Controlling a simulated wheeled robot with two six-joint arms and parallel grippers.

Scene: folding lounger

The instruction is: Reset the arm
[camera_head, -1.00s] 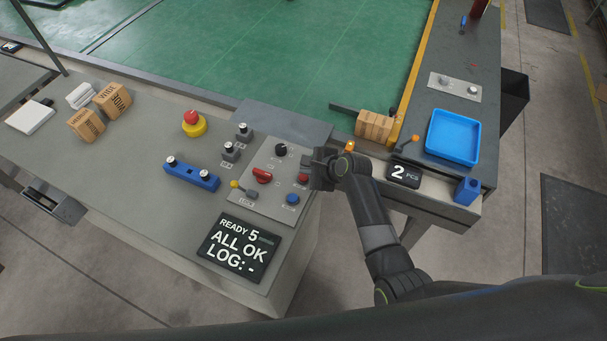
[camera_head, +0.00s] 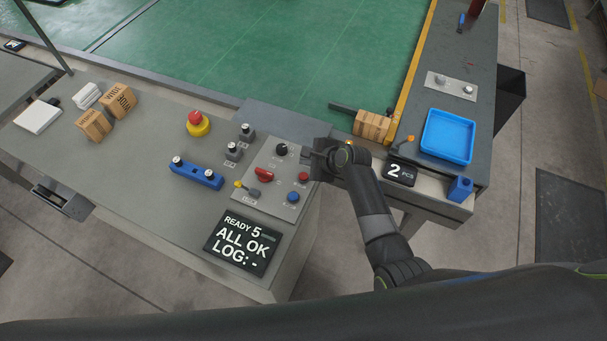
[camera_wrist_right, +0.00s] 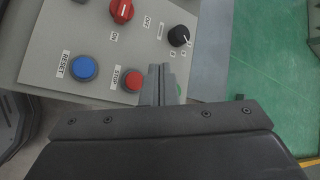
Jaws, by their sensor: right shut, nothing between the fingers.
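The blue RESET button (camera_head: 293,197) sits at the lower right of the grey control panel (camera_head: 272,200). It also shows in the right wrist view (camera_wrist_right: 84,68), left of the red STOP button (camera_wrist_right: 132,80). My right gripper (camera_head: 312,165) is over the panel's right edge, above the STOP button (camera_head: 303,177). In the right wrist view its fingers (camera_wrist_right: 159,72) are together and empty, just right of STOP and apart from RESET. A display (camera_head: 242,242) reads "READY 5, ALL OK, LOG: -". My left gripper is out of view.
The panel also has a red rotary switch (camera_head: 264,174), a black knob (camera_head: 281,150) and a yellow-tipped lever (camera_head: 247,190). An emergency stop (camera_head: 198,124) and a blue two-button bar (camera_head: 196,173) stand to the left.

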